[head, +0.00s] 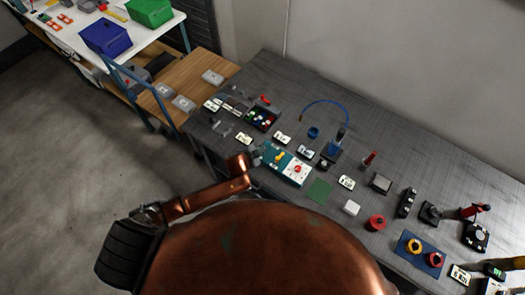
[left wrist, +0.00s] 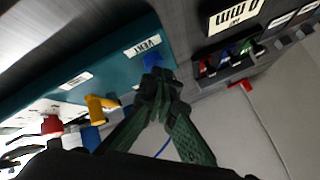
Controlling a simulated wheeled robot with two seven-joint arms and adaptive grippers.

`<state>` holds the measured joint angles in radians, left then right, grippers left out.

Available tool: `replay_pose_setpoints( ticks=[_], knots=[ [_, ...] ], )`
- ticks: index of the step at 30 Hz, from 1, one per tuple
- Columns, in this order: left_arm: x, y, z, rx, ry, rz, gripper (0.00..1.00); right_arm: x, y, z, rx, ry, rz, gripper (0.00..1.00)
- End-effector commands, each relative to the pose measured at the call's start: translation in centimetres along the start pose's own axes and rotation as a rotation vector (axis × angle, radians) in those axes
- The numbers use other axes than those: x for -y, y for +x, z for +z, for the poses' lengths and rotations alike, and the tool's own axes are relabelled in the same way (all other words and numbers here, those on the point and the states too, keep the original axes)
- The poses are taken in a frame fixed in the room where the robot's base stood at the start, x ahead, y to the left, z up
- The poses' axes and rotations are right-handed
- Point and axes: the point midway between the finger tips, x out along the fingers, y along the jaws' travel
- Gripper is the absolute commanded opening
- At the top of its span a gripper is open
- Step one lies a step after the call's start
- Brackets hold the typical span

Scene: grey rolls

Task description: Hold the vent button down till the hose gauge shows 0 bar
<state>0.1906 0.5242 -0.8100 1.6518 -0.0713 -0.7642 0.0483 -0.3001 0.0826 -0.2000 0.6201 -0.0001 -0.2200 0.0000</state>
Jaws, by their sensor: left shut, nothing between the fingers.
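A teal panel (head: 271,151) lies on the grey bench; it also shows in the left wrist view (left wrist: 101,62). In that view a white VENT label (left wrist: 144,45) sits beside the blue vent button (left wrist: 150,60). My left gripper (left wrist: 158,84) is shut and empty, its fingertips at the button and partly covering it. I cannot tell whether they touch or press it. In the head view the left gripper (head: 256,158) is at the panel's left end. I cannot make out the hose gauge or its reading. My right gripper is not in view.
A yellow lever (left wrist: 98,105) and a red knob (left wrist: 51,125) are on the panel near the gripper. A black tray with coloured parts (head: 262,118) stands behind the panel. A blue hose (head: 325,102) arches at the back. Several small devices fill the bench to the right.

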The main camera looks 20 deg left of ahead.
Motion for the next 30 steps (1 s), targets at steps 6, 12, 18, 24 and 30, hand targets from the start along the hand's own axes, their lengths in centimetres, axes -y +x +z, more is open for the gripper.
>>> replay_pose_setpoints(
  ticks=[6, 12, 18, 24, 30],
  knots=[
    [-0.14, 0.15, 0.23, 0.003, 0.0, 0.001, 0.0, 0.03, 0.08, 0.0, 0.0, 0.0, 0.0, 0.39],
    [-0.14, 0.14, 0.25, 0.003, 0.0, 0.001, 0.0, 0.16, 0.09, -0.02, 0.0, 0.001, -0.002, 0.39],
    [-0.14, 0.14, 0.27, 0.003, 0.0, 0.001, 0.0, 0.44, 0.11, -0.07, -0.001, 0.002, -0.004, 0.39],
    [-0.14, 0.14, 0.28, 0.003, 0.0, 0.001, 0.0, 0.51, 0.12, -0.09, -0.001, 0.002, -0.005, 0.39],
    [-0.14, 0.14, 0.28, 0.004, 0.0, 0.001, 0.0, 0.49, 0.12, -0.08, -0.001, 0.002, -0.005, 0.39]
  ],
)
